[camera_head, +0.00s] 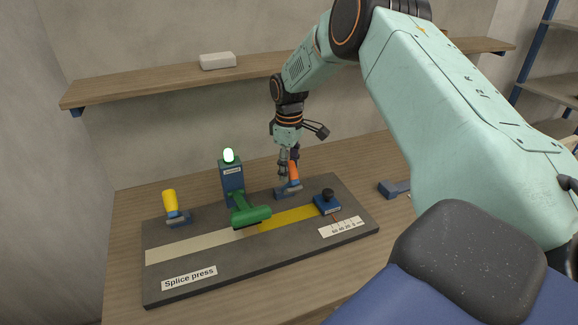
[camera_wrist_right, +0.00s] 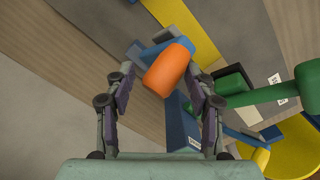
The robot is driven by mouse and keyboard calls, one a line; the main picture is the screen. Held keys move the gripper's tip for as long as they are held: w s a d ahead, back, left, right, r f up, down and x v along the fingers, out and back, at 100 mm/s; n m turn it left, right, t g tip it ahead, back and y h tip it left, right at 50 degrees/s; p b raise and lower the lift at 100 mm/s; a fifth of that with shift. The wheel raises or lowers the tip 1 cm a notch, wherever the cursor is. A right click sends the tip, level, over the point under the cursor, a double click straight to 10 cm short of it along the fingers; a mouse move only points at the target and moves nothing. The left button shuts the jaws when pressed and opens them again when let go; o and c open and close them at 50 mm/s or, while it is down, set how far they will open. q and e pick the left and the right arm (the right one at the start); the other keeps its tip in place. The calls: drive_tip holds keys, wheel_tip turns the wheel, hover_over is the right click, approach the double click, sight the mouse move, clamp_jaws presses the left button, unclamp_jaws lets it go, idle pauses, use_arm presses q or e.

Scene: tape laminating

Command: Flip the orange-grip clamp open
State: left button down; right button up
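The orange-grip clamp (camera_head: 293,172) stands on the dark board, right of the green press, its grip pointing up from a blue-grey base. My right gripper (camera_head: 288,160) is directly over it, pointing down. In the right wrist view, the orange grip (camera_wrist_right: 168,68) lies between and slightly beyond the two spread fingertips (camera_wrist_right: 161,76). The fingers look apart, with gaps on both sides; contact cannot be made out. The clamp's blue base (camera_wrist_right: 152,48) is partly hidden behind the grip. My left gripper is in neither view.
The splice press board (camera_head: 220,275) holds a yellow-grip clamp (camera_head: 170,202), a green press arm (camera_head: 250,212), a blue post with a lit lamp (camera_head: 230,180) and a blue block with a black knob (camera_head: 328,202). A wooden shelf (camera_head: 140,88) runs behind.

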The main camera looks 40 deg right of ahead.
wheel_tip(320, 180, up, 11)
drive_tip(key=shift+f, duration=0.1)
drive_tip(key=shift+w+r, duration=0.1)
drive_tip(key=shift+r, duration=0.4)
drive_tip(key=shift+s, duration=0.2)
drive_tip(key=shift+w+f, duration=0.1)
drive_tip(key=shift+w, duration=0.05)
